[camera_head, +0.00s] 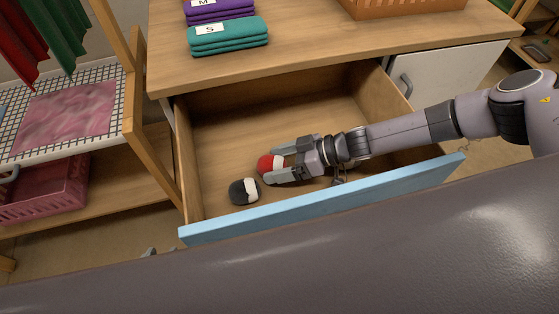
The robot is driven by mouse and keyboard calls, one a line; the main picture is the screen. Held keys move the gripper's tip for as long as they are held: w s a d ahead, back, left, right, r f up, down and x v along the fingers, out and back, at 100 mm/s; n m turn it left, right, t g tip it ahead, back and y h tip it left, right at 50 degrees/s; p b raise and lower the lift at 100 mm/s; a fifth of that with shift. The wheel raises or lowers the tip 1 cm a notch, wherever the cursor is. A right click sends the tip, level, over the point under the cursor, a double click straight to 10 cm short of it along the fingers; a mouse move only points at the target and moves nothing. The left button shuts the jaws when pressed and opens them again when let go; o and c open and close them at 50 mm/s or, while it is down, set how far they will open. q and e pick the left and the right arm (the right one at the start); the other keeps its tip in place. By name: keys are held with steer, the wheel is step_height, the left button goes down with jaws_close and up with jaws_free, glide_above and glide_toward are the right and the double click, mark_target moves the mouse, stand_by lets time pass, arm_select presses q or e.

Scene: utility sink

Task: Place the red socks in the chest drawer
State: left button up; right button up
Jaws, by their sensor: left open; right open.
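The red socks (264,166), a rolled red and white bundle, lie inside the open chest drawer (215,130), on its floor near the front left. My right gripper (272,170) reaches into the drawer from the right. Its jaws are open, with the fingers around the red socks, and they hide part of the bundle. I cannot tell whether the fingers touch it. A sliver of my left gripper (150,252) shows outside the drawer, at the lower left. It is open, mostly hidden by my body.
A black and white rolled bundle (244,191) lies in the drawer beside the red socks. The blue drawer front (330,199) forms the near edge. Folded teal cloths (228,37) and an orange basket (400,7) stand on the chest top. A wooden rack (150,150) stands left.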

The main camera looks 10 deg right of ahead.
steer(key=p+v, duration=0.1)
steer(key=v, duration=0.6)
steer(key=shift+d+r+p, duration=0.15)
steer(key=shift+d+p, duration=0.05)
steer(key=shift+p, duration=0.15)
